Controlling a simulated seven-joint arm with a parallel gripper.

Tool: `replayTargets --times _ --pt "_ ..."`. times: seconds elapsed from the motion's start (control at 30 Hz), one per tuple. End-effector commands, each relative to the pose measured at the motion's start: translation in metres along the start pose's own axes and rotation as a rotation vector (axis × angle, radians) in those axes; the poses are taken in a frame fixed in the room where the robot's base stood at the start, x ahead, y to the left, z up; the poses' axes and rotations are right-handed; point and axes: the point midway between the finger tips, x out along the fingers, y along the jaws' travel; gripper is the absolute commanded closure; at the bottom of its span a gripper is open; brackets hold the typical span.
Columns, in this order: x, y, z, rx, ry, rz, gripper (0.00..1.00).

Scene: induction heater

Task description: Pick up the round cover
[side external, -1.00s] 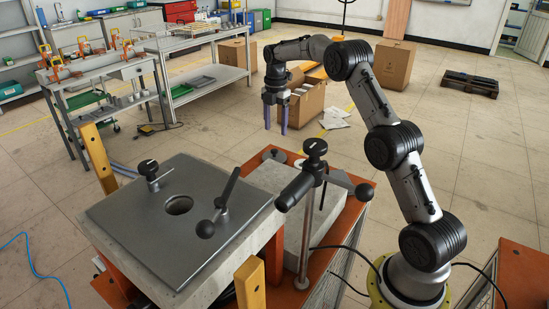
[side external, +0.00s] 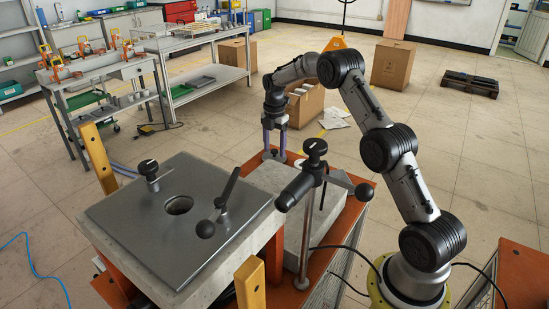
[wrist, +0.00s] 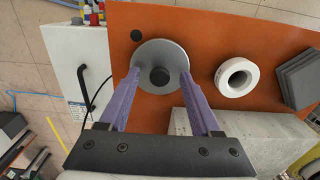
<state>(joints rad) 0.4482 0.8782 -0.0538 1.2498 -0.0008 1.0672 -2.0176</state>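The round cover (wrist: 174,53) is a grey disc with a black knob at its centre. It lies on the orange surface (wrist: 207,40) in the wrist view. In the side view it is small and partly hidden behind the concrete block and my gripper. My gripper (wrist: 160,77) has two purple fingers and is open. Its fingertips overlap the left and right parts of the disc in the wrist view, with the knob between them. In the side view my gripper (side external: 274,152) points down at the far end of the bench. I cannot tell whether the fingers touch the cover.
A white ring (wrist: 224,76) lies right of the cover, with dark grey plates (wrist: 299,82) beyond it. A concrete block (side external: 262,180) is close by. The heater's metal plate (side external: 130,215) with black handles and a clamp post (side external: 307,235) stand nearer the side camera.

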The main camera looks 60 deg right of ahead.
Motion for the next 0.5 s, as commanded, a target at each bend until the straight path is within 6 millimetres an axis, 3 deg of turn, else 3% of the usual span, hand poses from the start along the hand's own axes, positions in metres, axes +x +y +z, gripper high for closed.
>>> replayTargets --times 0.03,0.33,0.5 --pt "-0.0003 0.0000 0.0000 0.000 0.000 0.000 0.44" --pt "-0.0006 0.0000 0.0000 0.000 0.000 0.000 0.98" --pt "-0.0008 0.0000 0.0000 0.000 0.000 0.000 1.00"
